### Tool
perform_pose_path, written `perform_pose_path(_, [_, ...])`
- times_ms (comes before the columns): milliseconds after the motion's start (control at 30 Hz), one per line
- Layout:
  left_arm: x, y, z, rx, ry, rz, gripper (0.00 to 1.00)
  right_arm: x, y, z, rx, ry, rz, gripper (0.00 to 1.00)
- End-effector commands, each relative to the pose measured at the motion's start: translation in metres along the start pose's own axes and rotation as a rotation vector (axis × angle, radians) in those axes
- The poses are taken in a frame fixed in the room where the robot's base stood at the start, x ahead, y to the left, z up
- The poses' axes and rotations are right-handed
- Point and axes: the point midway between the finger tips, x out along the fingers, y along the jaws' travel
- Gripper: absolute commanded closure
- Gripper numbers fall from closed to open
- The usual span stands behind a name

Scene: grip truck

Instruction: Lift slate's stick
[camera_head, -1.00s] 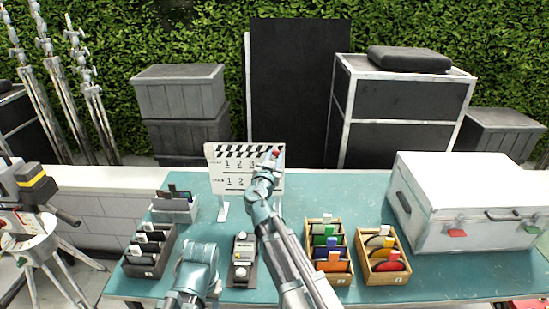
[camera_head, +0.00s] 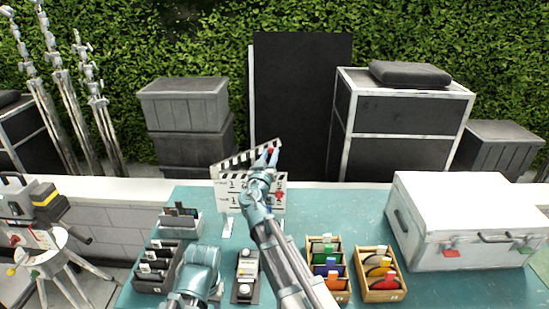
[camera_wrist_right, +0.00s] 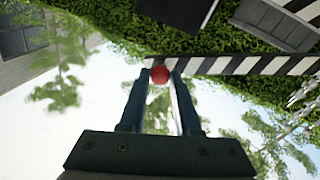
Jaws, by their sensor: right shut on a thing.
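The white slate (camera_head: 224,191) stands upright at the back of the teal table. Its striped black-and-white stick (camera_head: 240,158) is tilted up, its right end raised off the board. My right gripper (camera_head: 268,156) is shut on the red knob (camera_head: 271,150) at the stick's raised end. In the right wrist view the red knob (camera_wrist_right: 159,75) sits between my two fingertips (camera_wrist_right: 158,80), and the striped stick (camera_wrist_right: 240,66) runs off to the right. My right arm hides part of the slate. Only a link of my left arm shows; its gripper cannot be made out.
Wooden boxes with coloured cards (camera_head: 335,290) (camera_head: 378,290), a dark card holder (camera_head: 146,284) and a grey device (camera_head: 246,274) are at the table's front. A white case (camera_head: 460,205) fills the right side. A tall black panel (camera_head: 300,90) stands behind.

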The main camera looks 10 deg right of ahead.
Motion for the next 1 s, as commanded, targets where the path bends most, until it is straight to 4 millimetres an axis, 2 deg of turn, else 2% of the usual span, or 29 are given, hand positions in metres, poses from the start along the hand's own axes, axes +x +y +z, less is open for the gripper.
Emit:
perform_pose_path(33, [-0.010,-0.001,0.001,-0.001,0.000,0.000,0.50,0.001,-0.001,-0.012,-0.028,0.006,-0.001,1.00])
perform_pose_path(300, [-0.024,-0.002,0.001,-0.006,0.000,0.001,0.50,0.000,-0.008,-0.032,-0.131,0.026,-0.005,1.00])
perform_pose_path(867, [-0.026,-0.002,0.002,-0.007,0.000,0.001,0.50,-0.001,-0.011,-0.036,-0.160,0.031,-0.007,1.00])
perform_pose_path(900, [-0.026,-0.002,0.002,-0.007,0.000,0.001,0.50,-0.001,-0.011,-0.036,-0.160,0.031,-0.007,0.65])
perform_pose_path(1000, [-0.026,-0.002,0.002,-0.006,0.000,0.001,0.50,-0.001,-0.010,-0.036,-0.160,0.031,-0.007,0.47])
